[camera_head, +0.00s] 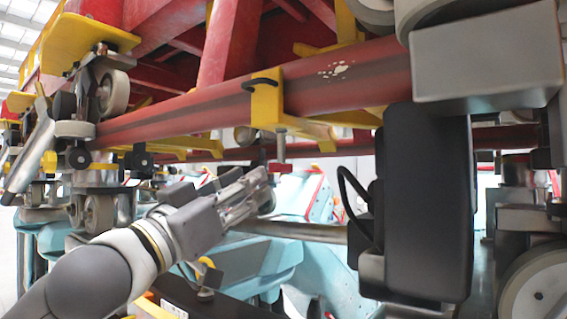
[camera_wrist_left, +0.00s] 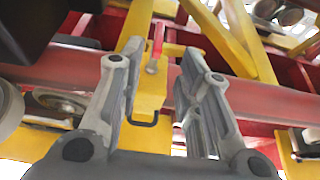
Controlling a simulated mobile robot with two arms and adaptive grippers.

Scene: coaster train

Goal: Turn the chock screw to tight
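The yellow chock (camera_head: 265,107) sits on the red rail, with a black loop handle on its top. Its grey screw (camera_head: 281,146) hangs below it and ends in a red cross handle (camera_head: 279,167). My left gripper (camera_head: 262,182) is open just below and left of the red handle, apart from it. In the left wrist view, the chock (camera_wrist_left: 147,100), the screw (camera_wrist_left: 152,66) and the red handle (camera_wrist_left: 158,42) show between the spread fingers of my left gripper (camera_wrist_left: 162,66). Nothing is held. My right gripper is not in view.
The red rail (camera_head: 190,110) runs across above my left arm. A large black box (camera_head: 425,200) with a cable stands to the right of the chock. Wheel assemblies (camera_head: 113,92) are at the left. Teal structures (camera_head: 250,255) lie below and behind.

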